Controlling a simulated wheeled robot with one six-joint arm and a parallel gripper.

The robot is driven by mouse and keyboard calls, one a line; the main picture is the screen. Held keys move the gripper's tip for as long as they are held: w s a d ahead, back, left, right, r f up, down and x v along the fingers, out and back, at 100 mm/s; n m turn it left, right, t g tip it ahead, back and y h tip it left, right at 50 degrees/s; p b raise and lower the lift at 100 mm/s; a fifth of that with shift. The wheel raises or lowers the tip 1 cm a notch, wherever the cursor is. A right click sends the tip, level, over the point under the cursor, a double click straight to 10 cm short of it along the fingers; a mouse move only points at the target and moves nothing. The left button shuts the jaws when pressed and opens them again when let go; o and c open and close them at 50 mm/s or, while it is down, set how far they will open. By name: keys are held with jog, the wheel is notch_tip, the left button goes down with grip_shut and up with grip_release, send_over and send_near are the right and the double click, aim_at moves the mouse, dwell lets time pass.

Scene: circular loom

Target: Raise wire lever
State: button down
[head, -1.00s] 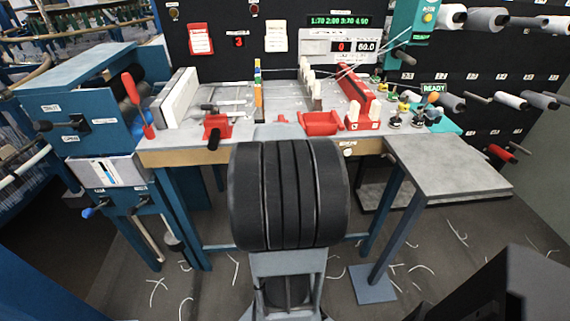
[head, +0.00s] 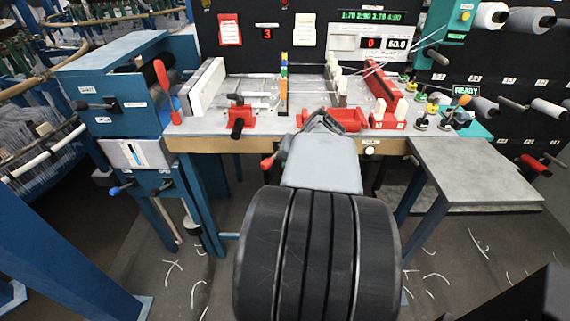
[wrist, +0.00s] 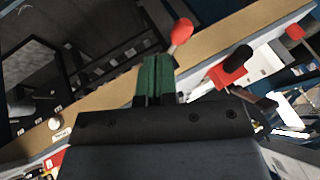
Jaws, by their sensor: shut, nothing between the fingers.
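A lever with a red rounded tip (head: 267,162) shows near the table's front edge, just left of my wrist in the head view. No readable label marks it as the wire lever. In the wrist view its red tip (wrist: 181,29) and short pale stem sit just beyond the fingertips, slightly right. My gripper (wrist: 156,62) has green fingers pressed together with nothing between them. Whether they touch the stem cannot be told. In the head view my wrist hides most of the gripper and the lever's base.
A red clamp with a black handle (head: 236,122) stands on the table, left of my wrist. A red tray (head: 348,117) is behind it. A white knob (head: 370,150) is on the wooden front edge. A blue machine (head: 118,95) with a red-handled lever stands left; a bare grey side table (head: 475,170) is right.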

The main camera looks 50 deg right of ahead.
jog(key=shift+a+v, duration=0.2)
jog(key=shift+v, duration=0.85)
jog(key=shift+a+v, duration=0.15)
jog(key=shift+v, duration=0.85)
